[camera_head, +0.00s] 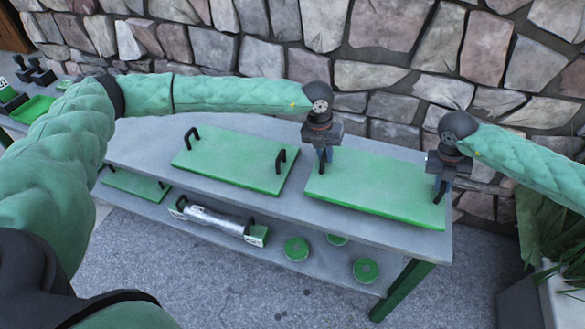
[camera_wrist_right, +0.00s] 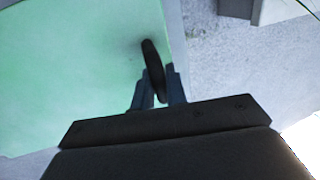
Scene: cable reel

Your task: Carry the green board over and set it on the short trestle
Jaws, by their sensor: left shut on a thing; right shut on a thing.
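Two green boards with black handles show on the grey bench (camera_head: 140,138) in the head view. My grippers are at the right-hand green board (camera_head: 375,190), which appears to lie flat on or just over the bench top. My left gripper (camera_head: 323,160) is shut on its left handle. My right gripper (camera_head: 439,188) is shut on its right handle. In the right wrist view, the fingers (camera_wrist_right: 156,95) close around the black handle (camera_wrist_right: 152,65) near the board's edge. The other green board (camera_head: 235,162) lies to the left, untouched. I cannot pick out a short trestle.
The lower shelf holds another green board (camera_head: 137,184), a silver cylinder with green ends (camera_head: 215,220) and several green discs (camera_head: 297,248). A stone wall (camera_head: 390,75) stands behind the bench. A planter (camera_head: 560,295) is at the right. Grey floor is open in front.

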